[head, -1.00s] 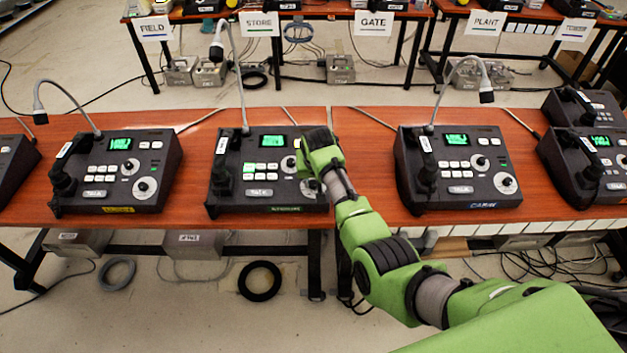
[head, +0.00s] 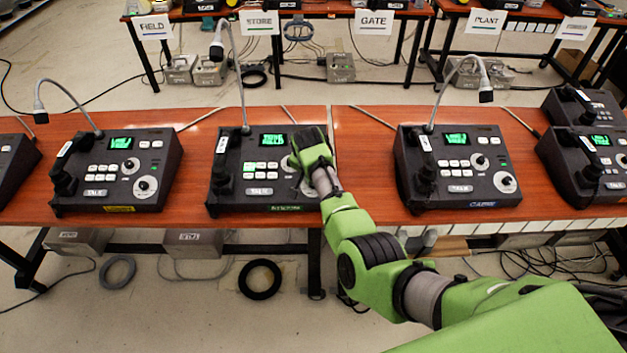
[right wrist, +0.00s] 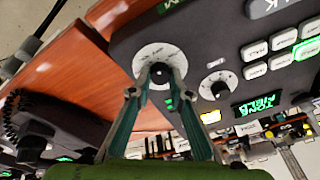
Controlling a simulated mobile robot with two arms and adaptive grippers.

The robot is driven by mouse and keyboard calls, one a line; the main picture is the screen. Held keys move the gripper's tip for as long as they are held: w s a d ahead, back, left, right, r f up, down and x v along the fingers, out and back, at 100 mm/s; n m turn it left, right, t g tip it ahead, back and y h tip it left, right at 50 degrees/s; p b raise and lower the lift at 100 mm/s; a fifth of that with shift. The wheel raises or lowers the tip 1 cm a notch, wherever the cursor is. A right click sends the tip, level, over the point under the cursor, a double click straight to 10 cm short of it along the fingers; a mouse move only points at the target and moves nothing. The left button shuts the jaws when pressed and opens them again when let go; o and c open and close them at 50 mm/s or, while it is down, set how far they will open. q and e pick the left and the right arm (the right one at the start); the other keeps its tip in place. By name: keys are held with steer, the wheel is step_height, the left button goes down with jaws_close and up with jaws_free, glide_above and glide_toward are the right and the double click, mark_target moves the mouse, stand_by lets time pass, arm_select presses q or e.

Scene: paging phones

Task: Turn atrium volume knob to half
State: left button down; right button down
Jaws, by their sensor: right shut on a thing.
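A dark desk console (head: 232,180) with a green screen, a handset, white buttons and two knobs stands on the wooden bench. I cannot read the name on its front label, so I cannot tell from it whether this is the atrium one. My right gripper (right wrist: 160,74) is shut on the large black knob (right wrist: 160,81), which sits on a white round dial (right wrist: 151,57) near the console's corner. The fingers hide part of the knob, and its pointer is not clear. A smaller knob (right wrist: 215,88) is beside it, apart from the fingers. My left gripper is not in view.
Similar consoles stand to the left (head: 140,165) and right (head: 470,175) on the same bench (head: 365,170), with bare wood between them. Thin goosenecks rise behind them. Another bench with name signs is farther back.

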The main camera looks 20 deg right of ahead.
stand_by(0.5)
steer(key=c, duration=1.9)
jaws_free()
steer(key=shift+v, duration=3.75)
